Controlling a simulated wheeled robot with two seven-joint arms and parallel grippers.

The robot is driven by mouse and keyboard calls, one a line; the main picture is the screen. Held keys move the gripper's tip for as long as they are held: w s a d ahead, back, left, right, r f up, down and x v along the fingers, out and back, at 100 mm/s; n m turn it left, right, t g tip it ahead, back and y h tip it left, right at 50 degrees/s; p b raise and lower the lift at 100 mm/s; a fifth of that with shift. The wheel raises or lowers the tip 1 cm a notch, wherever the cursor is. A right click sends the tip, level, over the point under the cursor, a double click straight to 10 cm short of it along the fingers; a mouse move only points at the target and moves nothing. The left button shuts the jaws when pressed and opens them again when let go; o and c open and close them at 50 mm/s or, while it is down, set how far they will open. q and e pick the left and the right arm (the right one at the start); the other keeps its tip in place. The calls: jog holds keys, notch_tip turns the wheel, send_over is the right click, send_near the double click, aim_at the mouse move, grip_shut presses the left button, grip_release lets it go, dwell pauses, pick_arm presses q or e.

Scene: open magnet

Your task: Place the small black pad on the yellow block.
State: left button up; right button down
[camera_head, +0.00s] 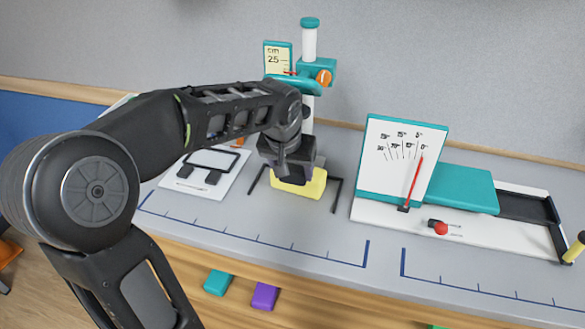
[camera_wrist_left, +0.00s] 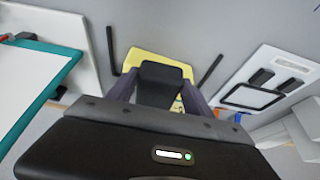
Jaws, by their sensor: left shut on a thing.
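My left gripper (camera_head: 292,172) is shut on the small black pad and points down over the yellow block. In the left wrist view, the black pad (camera_wrist_left: 160,82) sits between the two fingers, in front of the yellow block (camera_wrist_left: 182,66). In the head view, the yellow block (camera_head: 309,187) lies on the grey bench between two dark angled bars. The gripper hides much of the block's far side. I cannot tell whether the pad touches the block. My right gripper is not in view.
A teal and white stand (camera_head: 310,42) rises behind the block. A white plate (camera_head: 190,185) with a black frame and dark pieces lies to the left. A dial board (camera_head: 385,165) with a red needle stands to the right.

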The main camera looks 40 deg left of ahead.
pick_arm(q)
jog(key=shift+f, duration=0.2)
jog(key=o, duration=1.3)
jog(key=shift+o, duration=0.2)
jog(key=shift+r, duration=0.1)
jog(key=shift+r, duration=0.2)
jog(key=v, duration=1.2)
